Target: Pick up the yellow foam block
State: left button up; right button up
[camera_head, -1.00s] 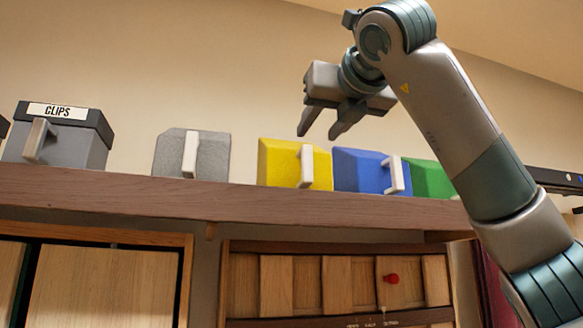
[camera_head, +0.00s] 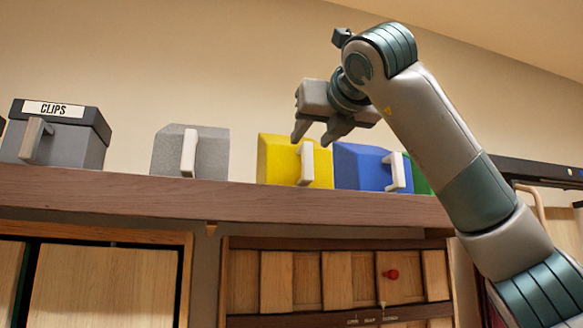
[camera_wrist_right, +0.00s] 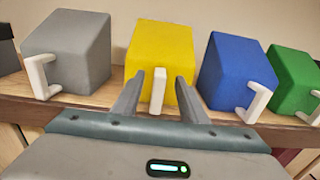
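The yellow foam block (camera_head: 275,160) stands on a high wooden shelf between a grey block and a blue block. A white handle (camera_head: 307,163) is on its front. In the right wrist view the yellow block (camera_wrist_right: 165,58) is straight ahead, its white handle (camera_wrist_right: 158,90) showing between my two fingertips. My right gripper (camera_head: 318,134) is open and empty, in front of the block near its upper right part in the head view. I cannot tell whether the fingers are beside the handle or still short of it. My left gripper is not in view.
On the shelf (camera_head: 120,192) stand a grey block (camera_head: 215,155), a blue block (camera_head: 358,166), a green block (camera_head: 420,178) and a grey box labelled CLIPS (camera_head: 75,140). The blue block is close to the yellow one. Wooden cabinets (camera_head: 105,284) are below.

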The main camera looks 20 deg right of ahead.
aim_at(308, 142)
jog(key=w+p, duration=0.2)
jog(key=w, duration=0.2)
jog(key=shift+d, duration=0.1)
jog(key=shift+w+f+p, duration=0.1)
jog(key=shift+w+p, duration=0.3)
jog(key=shift+s, duration=0.1)
grip_shut()
